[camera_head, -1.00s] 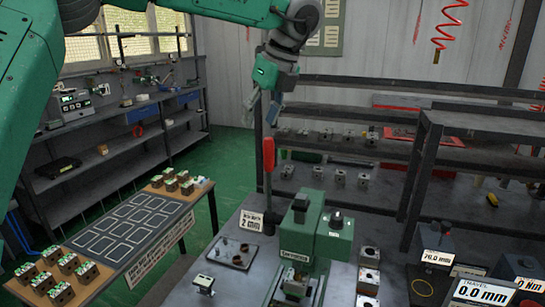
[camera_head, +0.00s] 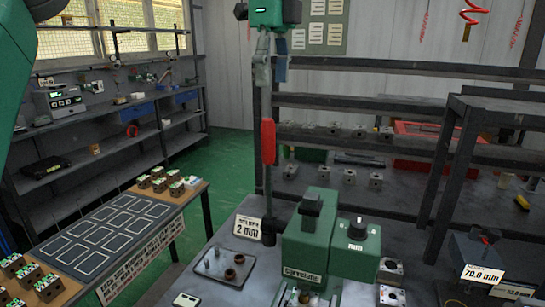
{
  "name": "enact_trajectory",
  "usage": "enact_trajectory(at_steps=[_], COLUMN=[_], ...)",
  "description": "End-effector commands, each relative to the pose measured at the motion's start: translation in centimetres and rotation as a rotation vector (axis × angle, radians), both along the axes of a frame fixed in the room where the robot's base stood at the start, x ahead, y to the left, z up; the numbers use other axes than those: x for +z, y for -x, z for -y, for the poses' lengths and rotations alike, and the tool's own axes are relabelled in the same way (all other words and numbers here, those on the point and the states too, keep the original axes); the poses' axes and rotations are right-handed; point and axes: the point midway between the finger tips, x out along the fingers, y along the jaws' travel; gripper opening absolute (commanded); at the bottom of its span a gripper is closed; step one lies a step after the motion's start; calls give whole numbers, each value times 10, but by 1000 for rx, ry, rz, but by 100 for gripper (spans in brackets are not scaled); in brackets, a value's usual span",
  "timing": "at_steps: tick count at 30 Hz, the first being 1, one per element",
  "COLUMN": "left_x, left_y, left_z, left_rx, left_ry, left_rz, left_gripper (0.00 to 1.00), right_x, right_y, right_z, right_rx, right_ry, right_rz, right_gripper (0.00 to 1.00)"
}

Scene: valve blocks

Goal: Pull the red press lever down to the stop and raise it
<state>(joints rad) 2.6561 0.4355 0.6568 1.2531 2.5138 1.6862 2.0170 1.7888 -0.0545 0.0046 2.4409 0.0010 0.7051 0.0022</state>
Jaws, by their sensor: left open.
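The press lever has a red grip (camera_head: 268,141) that stands upright on a dark rod at the left side of the green press (camera_head: 305,245). My right gripper is out of view.
A plate with small parts (camera_head: 223,267) lies left of the press. A 2 mm sign (camera_head: 248,227) stands near the lever's foot. A dark shelf frame (camera_head: 455,170) stands at right. Valve blocks (camera_head: 165,182) sit on the left table.

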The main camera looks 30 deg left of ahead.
Motion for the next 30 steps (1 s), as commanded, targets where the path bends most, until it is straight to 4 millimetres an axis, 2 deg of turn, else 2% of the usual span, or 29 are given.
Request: enact_trajectory(at_steps=[5, 8, 15, 21, 25, 30], left_x=[-15, -31, -84, -119, -133, -141], left_y=[2, 3, 1, 1, 1, 1], left_z=[-5, -5, -4, -2, -4, -5], left_rx=[1, 0, 0, 0, 1, 1], left_ry=[4, 5, 3, 2, 2, 4], left_rz=[-1, -1, -5, -2, -1, 0], left_gripper=[44, 44, 44, 44, 44, 44], right_x=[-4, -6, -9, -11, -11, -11], right_y=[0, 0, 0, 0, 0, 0], right_z=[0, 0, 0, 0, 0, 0], right_rx=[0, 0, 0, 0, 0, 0], right_ry=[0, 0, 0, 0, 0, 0], right_rz=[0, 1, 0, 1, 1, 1], right_gripper=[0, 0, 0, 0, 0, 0])
